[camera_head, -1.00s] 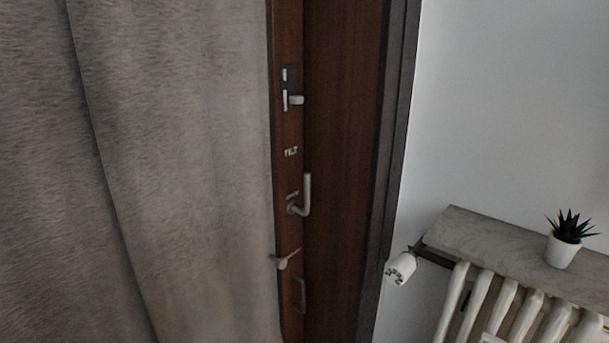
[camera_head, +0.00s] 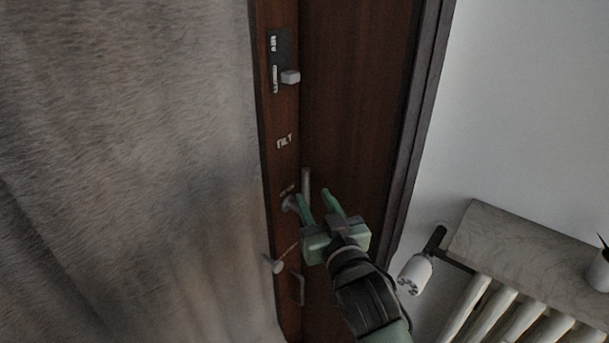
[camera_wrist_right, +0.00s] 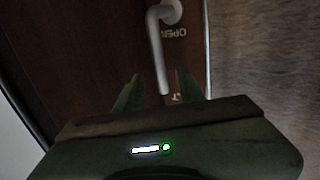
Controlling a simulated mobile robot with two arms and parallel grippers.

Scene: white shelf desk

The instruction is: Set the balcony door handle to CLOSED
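The balcony door handle (camera_head: 306,182) is a grey lever on the dark brown door (camera_head: 350,90). Its bar points up from its round base, partly hidden behind my right gripper (camera_head: 313,190). In the right wrist view, the handle (camera_wrist_right: 156,45) hangs from its base beside an OPEN label (camera_wrist_right: 173,32). Its free end reaches down to the gap between the green fingers of my right gripper (camera_wrist_right: 158,85). These fingers are apart, and I cannot tell whether they touch the bar. A TILT label (camera_head: 285,141) is above the handle. My left gripper is not in view.
A grey curtain (camera_head: 120,150) covers the left. A labelled slider latch (camera_head: 290,77) is higher on the door; a small knob (camera_head: 275,265) and pull handle (camera_head: 298,288) are lower. At right are a radiator (camera_head: 500,310), its white valve (camera_head: 415,273) and a shelf (camera_head: 530,245).

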